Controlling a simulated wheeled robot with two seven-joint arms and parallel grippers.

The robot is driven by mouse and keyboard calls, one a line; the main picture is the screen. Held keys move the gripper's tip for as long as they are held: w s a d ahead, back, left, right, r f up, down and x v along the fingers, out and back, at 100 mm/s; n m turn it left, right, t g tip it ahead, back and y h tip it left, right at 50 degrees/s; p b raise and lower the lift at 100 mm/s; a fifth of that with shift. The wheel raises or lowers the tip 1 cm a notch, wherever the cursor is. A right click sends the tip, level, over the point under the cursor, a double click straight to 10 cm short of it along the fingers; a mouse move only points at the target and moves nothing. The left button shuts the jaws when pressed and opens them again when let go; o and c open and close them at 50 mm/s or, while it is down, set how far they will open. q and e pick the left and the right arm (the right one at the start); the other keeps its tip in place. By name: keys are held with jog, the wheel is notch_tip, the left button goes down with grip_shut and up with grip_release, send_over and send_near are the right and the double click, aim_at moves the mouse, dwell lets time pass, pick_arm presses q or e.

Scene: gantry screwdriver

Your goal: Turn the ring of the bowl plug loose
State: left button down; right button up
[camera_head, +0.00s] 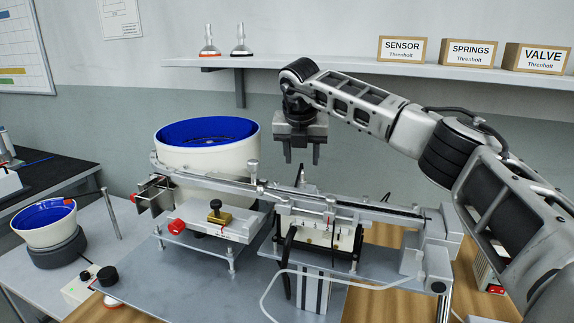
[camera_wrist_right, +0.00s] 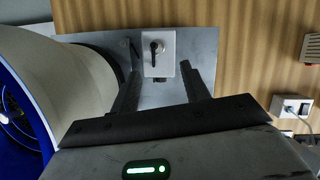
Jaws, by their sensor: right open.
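My right gripper (camera_head: 302,152) is open and empty, pointing down behind the linear rail and to the right of the large bowl (camera_head: 205,160), which is white outside and blue inside. In the right wrist view, a small white box (camera_wrist_right: 172,66) with a dark plug-like part (camera_wrist_right: 156,48) stands on a grey plate (camera_wrist_right: 205,55). This may be the bowl plug; its ring is too small to make out. The box appears between the two fingers of my right gripper (camera_wrist_right: 160,68), apart from them. The head view does not show this box. My left gripper is not in view.
A metal linear rail (camera_head: 330,203) with fixtures crosses in front of my right gripper. A small blue-lined bowl (camera_head: 46,225) stands at the left. A shelf (camera_head: 345,67) with labelled boxes hangs on the wall. In the wrist view, a socket (camera_wrist_right: 290,107) with a cable sits at the right.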

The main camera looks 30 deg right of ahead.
aim_at(301, 177)
jog(key=shift+w+d+f, duration=0.15)
jog(key=shift+w+f, duration=0.7)
jog(key=shift+w, duration=0.1)
jog(key=shift+s+p+x, duration=0.15)
jog(key=shift+p+x, duration=0.05)
jog(key=shift+x, duration=1.15)
jog(key=shift+s+p+x, duration=0.15)
jog(key=shift+s+x, duration=0.05)
jog(key=shift+x, duration=1.15)
jog(key=shift+f, duration=0.1)
jog(key=shift+c, duration=0.4)
grip_shut()
